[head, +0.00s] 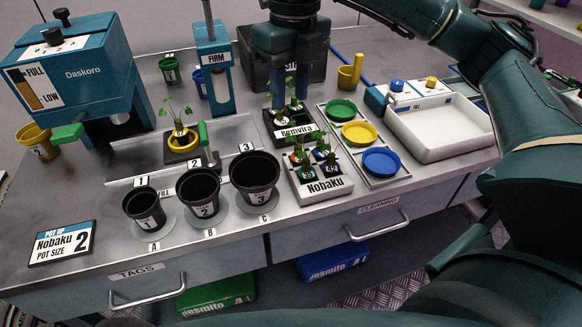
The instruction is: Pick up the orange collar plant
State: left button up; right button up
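Small seedlings stand in the white Nobaku tray (322,190). A reddish-orange patch (296,158) shows at a rear-left seedling there, but it is too small to tell if it is an orange collar. More seedlings (294,100) stand in the dark Bemvira tray (268,122) behind it. My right gripper (290,103) points down over the Bemvira tray, behind the Nobaku tray. Its two fingers are apart, with leaves showing between and below them; I see nothing gripped. My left gripper is not in view.
Three black pots (145,208) stand along the front. A seedling in a yellow ring (183,142) sits on the metal tray behind. Green, yellow and blue dishes (358,133) and a white basin (437,128) lie to the right. A Daskoro machine (85,75) stands at left.

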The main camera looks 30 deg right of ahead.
jog(key=d, duration=0.1)
send_over(298, 146)
jog(key=shift+h, duration=0.3)
notch_tip(298, 146, down, 7)
jog(key=shift+w+f, duration=0.1)
jog(key=shift+f, duration=0.1)
jog(key=shift+f+p, duration=0.3)
jog(key=shift+f, duration=2.4)
jog(key=shift+c, duration=0.3)
jog(key=c, duration=0.5)
